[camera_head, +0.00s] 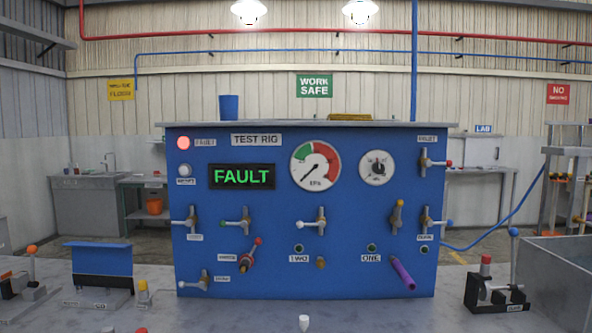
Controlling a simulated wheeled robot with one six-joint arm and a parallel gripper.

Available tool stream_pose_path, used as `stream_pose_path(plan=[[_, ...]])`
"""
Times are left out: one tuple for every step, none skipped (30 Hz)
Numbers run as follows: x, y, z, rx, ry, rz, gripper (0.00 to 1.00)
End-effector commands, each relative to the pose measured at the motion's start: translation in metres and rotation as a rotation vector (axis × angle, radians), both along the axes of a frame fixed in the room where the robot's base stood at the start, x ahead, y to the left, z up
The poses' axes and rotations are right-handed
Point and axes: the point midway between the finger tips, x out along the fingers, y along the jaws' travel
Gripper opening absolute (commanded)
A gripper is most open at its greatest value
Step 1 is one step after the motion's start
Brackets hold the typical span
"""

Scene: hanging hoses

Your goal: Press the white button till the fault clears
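The white button (185,170) is a small round knob at the upper left of the blue test rig panel (340,260), with a small label below it. Above it the round fault lamp (183,143) glows pale red beside a label reading FAULT. To the button's right a dark display (242,176) shows FAULT in green letters. Nothing covers the button. My gripper is not in view.
The panel carries a pressure gauge (315,166), a dial (376,168), several lever valves and a purple hose stub (403,274). A grey bin (555,280) and lever fixture (497,285) stand right; a blue-topped stand (100,270) stands left. Small pegs line the front.

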Motion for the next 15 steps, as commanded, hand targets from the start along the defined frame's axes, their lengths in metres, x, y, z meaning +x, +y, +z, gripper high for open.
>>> stream_pose_path(plan=[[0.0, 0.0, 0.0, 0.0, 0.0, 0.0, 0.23], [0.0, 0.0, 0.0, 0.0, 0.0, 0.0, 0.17], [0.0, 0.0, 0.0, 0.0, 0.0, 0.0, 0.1], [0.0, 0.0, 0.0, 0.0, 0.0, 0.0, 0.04], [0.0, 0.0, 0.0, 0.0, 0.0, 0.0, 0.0], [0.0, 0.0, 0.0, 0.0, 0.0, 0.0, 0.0], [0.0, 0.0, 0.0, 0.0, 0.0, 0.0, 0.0], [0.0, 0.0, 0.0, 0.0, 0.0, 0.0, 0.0], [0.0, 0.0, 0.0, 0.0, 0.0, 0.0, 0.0], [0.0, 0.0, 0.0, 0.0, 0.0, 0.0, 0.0], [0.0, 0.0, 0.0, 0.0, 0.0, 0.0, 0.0], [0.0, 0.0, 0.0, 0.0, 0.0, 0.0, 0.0], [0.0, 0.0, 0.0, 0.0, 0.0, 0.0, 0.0], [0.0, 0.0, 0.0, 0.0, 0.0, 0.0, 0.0], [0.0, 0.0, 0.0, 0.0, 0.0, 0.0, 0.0]])
